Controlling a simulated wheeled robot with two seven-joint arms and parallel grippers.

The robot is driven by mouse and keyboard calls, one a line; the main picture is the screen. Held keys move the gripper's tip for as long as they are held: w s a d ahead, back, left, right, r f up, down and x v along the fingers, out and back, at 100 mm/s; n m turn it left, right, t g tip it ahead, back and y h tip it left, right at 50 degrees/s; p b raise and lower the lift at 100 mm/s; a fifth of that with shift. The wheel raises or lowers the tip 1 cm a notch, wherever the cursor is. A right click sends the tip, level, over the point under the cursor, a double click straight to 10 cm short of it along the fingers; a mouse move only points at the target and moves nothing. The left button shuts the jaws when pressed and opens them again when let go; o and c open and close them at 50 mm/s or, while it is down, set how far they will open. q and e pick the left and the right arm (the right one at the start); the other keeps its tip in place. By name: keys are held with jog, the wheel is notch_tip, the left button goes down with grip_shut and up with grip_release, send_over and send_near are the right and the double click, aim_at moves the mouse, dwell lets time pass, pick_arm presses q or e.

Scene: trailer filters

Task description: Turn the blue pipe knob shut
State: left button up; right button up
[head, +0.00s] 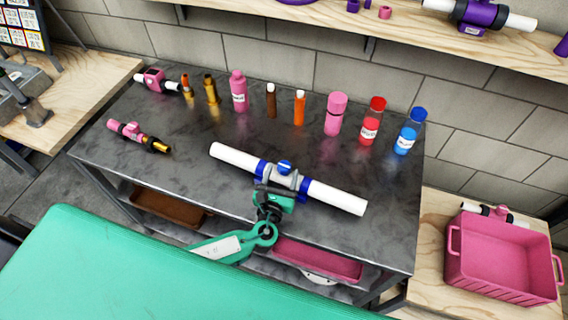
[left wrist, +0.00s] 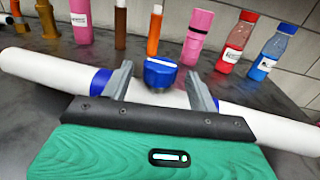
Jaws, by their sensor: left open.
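The blue pipe knob (head: 284,167) sits on top of a white pipe (head: 235,157) with blue collars, which lies on the dark metal table. My left gripper (head: 283,178) is at the pipe's middle, with its fingers around the knob. In the left wrist view the blue knob (left wrist: 160,72) stands between the two grey fingers of my left gripper (left wrist: 160,85), with a gap on each side. The gripper is open. The pipe (left wrist: 35,70) runs behind the fingers. My right gripper is not in view.
Several bottles, such as a pink one (head: 336,115), a red one (head: 371,122) and a blue one (head: 410,132), stand along the table's back. A pink pipe fitting (head: 130,131) lies at the left. A pink crate (head: 500,262) stands at the right.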

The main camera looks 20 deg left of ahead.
aim_at(282, 173)
pick_arm(q)
jog(key=shift+w+a, duration=0.1)
jog(key=shift+w, duration=1.45)
jog(key=c, duration=1)
jog(key=shift+o, duration=0.2)
